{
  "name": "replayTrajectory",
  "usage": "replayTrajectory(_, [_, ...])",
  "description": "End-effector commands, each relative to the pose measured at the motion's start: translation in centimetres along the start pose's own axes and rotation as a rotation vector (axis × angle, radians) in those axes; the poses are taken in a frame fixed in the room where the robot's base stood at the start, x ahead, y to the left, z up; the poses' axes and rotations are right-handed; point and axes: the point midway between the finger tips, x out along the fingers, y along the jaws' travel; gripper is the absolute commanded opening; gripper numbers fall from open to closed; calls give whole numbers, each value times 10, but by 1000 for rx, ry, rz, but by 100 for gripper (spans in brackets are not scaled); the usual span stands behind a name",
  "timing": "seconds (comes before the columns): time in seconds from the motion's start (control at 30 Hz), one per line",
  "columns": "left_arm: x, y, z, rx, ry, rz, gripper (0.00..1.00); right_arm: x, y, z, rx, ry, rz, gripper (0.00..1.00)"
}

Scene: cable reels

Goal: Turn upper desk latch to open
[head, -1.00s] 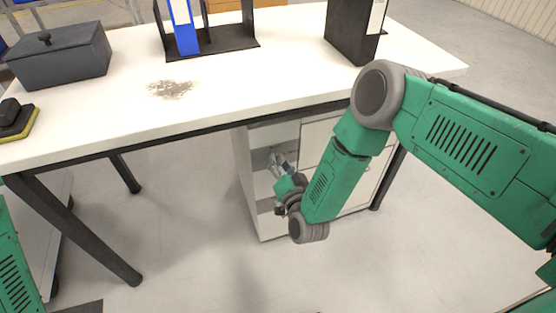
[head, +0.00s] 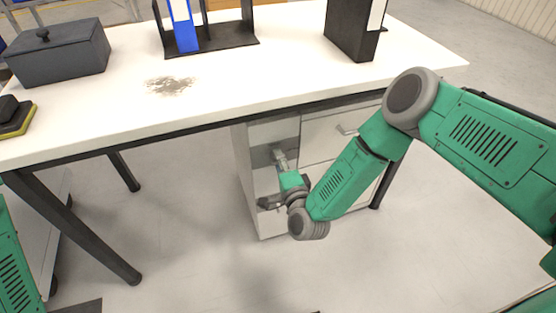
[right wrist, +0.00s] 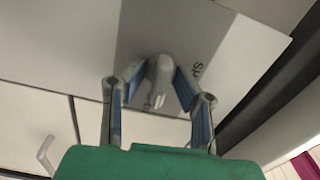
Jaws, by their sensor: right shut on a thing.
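In the right wrist view, a light grey latch handle (right wrist: 160,72) projects from a grey panel (right wrist: 140,30) with partly hidden dark lettering. My right gripper (right wrist: 161,78) has its two blue-padded fingers on either side of the latch and is shut on it. In the head view, my right gripper (head: 280,158) reaches the upper left part of the cabinet; the latch itself is too small to make out there. My left gripper is out of view.
The white desk (head: 250,75) carries a dark lidded box (head: 60,58), a blue binder (head: 182,25) in a black rack and a black holder (head: 350,35). A drawer handle (head: 346,130) is right of my gripper. A dark desk leg (head: 85,235) stands at left.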

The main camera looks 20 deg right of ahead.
Motion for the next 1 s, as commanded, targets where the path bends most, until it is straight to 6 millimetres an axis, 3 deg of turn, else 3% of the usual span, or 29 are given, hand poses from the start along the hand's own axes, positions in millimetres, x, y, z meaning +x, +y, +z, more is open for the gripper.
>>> replayTrajectory(0.77, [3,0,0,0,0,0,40,-3,6,-1,93,1,15,0])
replayTrajectory(0.8, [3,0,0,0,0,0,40,-3,6,-1,93,1,15,31])
replayTrajectory(1.0, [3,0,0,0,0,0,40,-2,4,-1,93,1,10,31])
